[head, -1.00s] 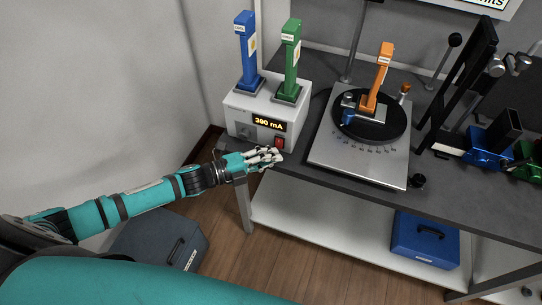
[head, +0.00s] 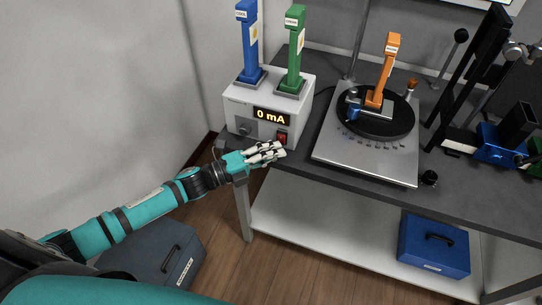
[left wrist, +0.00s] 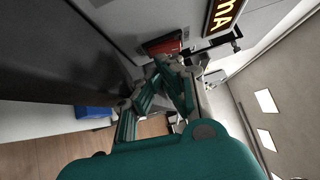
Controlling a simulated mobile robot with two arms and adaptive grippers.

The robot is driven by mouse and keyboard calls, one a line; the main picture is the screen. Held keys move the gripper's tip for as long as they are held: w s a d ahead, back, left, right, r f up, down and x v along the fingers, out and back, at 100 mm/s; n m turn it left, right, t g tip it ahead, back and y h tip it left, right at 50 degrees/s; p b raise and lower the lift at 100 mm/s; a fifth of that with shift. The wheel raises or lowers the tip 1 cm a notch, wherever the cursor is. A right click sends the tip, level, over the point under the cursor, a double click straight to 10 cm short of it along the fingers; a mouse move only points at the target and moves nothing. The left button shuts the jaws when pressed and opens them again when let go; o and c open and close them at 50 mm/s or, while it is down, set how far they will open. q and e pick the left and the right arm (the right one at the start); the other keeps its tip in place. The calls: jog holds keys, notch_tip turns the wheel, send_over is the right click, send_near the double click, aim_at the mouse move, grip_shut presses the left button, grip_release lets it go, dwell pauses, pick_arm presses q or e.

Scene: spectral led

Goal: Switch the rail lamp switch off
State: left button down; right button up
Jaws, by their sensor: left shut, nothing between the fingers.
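The white supply box (head: 240,112) stands at the left end of the bench, and its display (head: 272,116) reads "0 mA". A red rocker switch (head: 282,138) sits on its front face, below the right part of the display. My left gripper (head: 280,150) is shut and empty, with its fingertips just below the switch in the head view. In the left wrist view the fingertips (left wrist: 165,64) are close to the red switch (left wrist: 164,45), and I cannot tell whether they touch it. The display (left wrist: 222,14) shows partly there. My right gripper is not in view.
A blue lamp (head: 249,45) and a green lamp (head: 294,50) stand on the box. Right of it is a metal plate (head: 335,160) with a black turntable and an orange lamp (head: 386,70). A blue case (head: 433,245) is on the lower shelf.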

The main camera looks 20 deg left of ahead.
pick_arm(q)
jog(key=shift+w+a+f, duration=0.1)
jog(key=shift+a+f, duration=0.1)
jog(key=shift+f, duration=0.35)
jog(key=shift+a+f, duration=0.1)
jog(key=v, duration=0.7)
jog(key=shift+s+r, duration=0.45)
jog(key=shift+r, duration=0.15)
jog(key=shift+a, duration=0.1)
